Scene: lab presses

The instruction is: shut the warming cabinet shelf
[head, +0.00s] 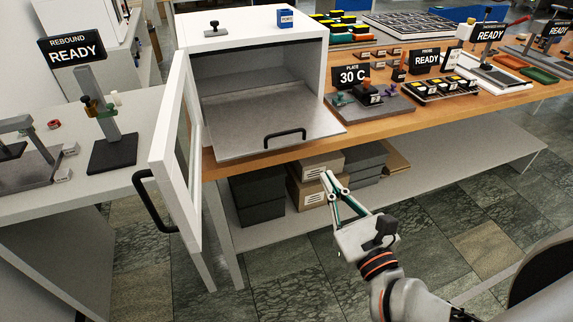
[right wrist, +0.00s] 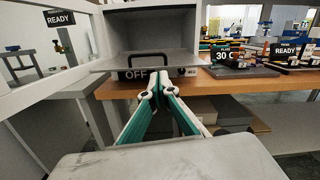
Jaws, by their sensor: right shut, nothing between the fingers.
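The white warming cabinet (head: 250,30) stands on the wooden bench with its glazed door (head: 180,150) swung open to the left. Its grey metal shelf (head: 250,125) sticks out of the front opening, with a black bar handle (head: 285,137) near its front edge. In the right wrist view the shelf handle (right wrist: 147,57) is ahead, above an "OFF" display (right wrist: 135,75). My right gripper (head: 328,175) is shut and empty, in front of the bench, below the handle and apart from it. It also shows in the right wrist view (right wrist: 156,90). My left gripper is out of view.
The door's black handle (head: 154,200) juts out toward the left. A "30 C" plate unit (head: 352,76) stands on the bench right of the shelf. Boxes (head: 312,190) sit on the lower rack. The floor before the bench is open.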

